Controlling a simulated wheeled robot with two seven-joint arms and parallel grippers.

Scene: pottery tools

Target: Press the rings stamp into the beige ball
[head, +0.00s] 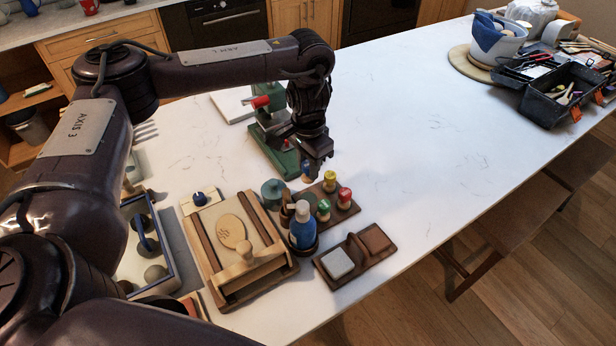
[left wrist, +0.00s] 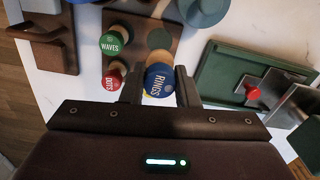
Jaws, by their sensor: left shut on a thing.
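The rings stamp has a blue cap (left wrist: 159,80) that reads RINGS in the left wrist view. My left gripper (left wrist: 160,88) is shut on it. In the head view the blue cap (head: 306,170) shows just under my left gripper (head: 313,165), at the far left corner of the stamp rack (head: 345,213). I cannot tell whether the stamp's foot is clear of the rack. Rounded lumps, one greyish (head: 155,273), lie in a blue-edged tray (head: 172,284) at the left, partly hidden by my arm. I cannot tell which is the beige ball. My right gripper is not in view.
The rack also holds a green stamp (head: 323,209), a red stamp (head: 345,197) and a yellow one (head: 330,180). A wooden press board (head: 206,256) with an oval slab, a blue bottle (head: 303,230) and a brown block holder (head: 335,282) stand near.

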